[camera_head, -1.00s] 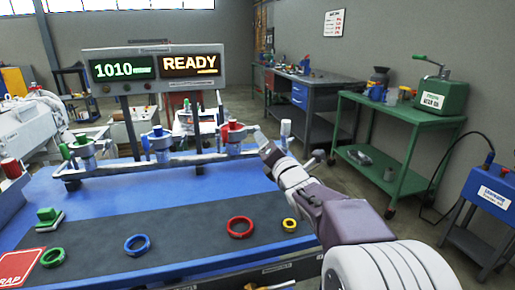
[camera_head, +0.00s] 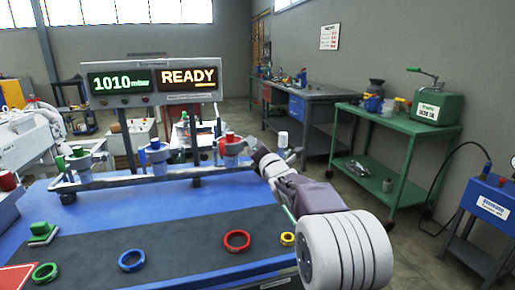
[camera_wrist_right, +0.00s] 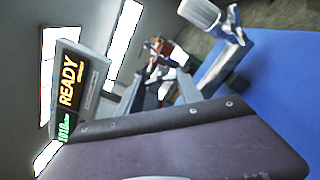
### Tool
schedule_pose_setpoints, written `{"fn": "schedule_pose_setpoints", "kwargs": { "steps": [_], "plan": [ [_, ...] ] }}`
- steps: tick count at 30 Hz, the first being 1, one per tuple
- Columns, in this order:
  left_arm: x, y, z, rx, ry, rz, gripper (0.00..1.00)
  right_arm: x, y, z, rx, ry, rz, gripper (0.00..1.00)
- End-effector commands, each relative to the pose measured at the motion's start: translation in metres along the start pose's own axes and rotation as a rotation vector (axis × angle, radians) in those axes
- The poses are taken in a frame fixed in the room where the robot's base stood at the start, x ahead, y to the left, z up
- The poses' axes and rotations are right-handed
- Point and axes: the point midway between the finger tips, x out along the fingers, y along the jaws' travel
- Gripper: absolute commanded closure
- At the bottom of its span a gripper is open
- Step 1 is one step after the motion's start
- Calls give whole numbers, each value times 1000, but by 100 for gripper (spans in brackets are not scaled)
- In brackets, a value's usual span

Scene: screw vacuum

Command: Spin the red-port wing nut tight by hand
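The red port (camera_head: 232,145), with a red cap on top, stands on the grey manifold rail (camera_head: 125,181) at the back of the bench. Its wing nut is too small to make out separately. My right gripper (camera_head: 258,153) is just right of the red port, at about its height; I cannot tell whether they touch. Its fingers are too small and partly hidden to judge their opening. In the right wrist view, my dark wrist housing fills the bottom and the red part (camera_wrist_right: 164,47) shows beyond it. My left gripper is not in view.
A blue port (camera_head: 157,153) and a green port (camera_head: 80,160) stand left on the rail. The display (camera_head: 152,80) reads 1010 mbar, READY.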

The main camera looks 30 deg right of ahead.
Motion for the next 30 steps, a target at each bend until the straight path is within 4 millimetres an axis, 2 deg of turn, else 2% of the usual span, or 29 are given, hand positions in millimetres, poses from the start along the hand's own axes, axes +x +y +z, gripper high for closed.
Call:
{"fn": "schedule_pose_setpoints", "kwargs": {
  "steps": [1,2,14,30],
  "plan": [
    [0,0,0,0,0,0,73,0,0,0,0,0,-1,90],
    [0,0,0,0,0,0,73,0,0,0,0,0,-1,97],
    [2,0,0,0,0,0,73,0,-1,0,91,0,-1,97],
    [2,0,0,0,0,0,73,0,-1,0,570,0,-2,97]
  ]
}}
